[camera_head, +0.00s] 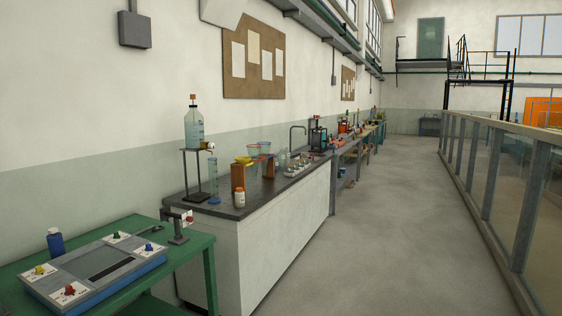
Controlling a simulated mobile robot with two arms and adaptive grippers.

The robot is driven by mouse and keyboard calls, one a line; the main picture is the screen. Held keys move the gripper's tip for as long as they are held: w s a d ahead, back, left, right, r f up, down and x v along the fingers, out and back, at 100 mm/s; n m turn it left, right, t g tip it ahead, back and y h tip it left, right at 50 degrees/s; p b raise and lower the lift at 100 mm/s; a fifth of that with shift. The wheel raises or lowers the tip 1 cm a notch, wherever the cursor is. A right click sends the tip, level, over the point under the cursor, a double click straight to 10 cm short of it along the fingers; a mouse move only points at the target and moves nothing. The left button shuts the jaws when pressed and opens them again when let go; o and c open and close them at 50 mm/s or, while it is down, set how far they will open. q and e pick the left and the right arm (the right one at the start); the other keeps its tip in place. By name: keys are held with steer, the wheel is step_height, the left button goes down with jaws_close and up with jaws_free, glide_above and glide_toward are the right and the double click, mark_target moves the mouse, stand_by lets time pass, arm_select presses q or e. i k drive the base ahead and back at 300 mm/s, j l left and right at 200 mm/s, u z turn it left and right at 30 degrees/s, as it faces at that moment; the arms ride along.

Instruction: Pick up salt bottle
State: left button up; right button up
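No label can be read as salt. A small white bottle (239,198) with an orange band stands upright near the front left corner of the dark lab counter (224,209); it may be the salt bottle. A small blue bottle (55,243) with a white cap stands upright on the green table (190,252) at the lower left. Neither of my grippers shows in the head view.
The green table holds a panel (97,266) with colored knobs. A large clear bottle (194,130) on a stand and a tall cylinder (213,178) stand behind the white bottle. The aisle floor (375,220) is clear, bounded by a glass-walled flume (506,190) at right.

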mark_target(280, 156)
steer(key=i+l+z, duration=0.15)
steer(key=i+z, duration=0.2)
steer(key=i, duration=0.45)
steer(key=i+z, duration=0.15)
steer(key=i, duration=5.45)
steer(key=i+l+u, duration=0.1)
steer(key=i+u, duration=0.35)
steer(key=i+l+u, duration=0.45)
steer(key=i, duration=0.2)
steer(key=i+l+u, duration=0.45)
steer(key=i+j, duration=0.05)
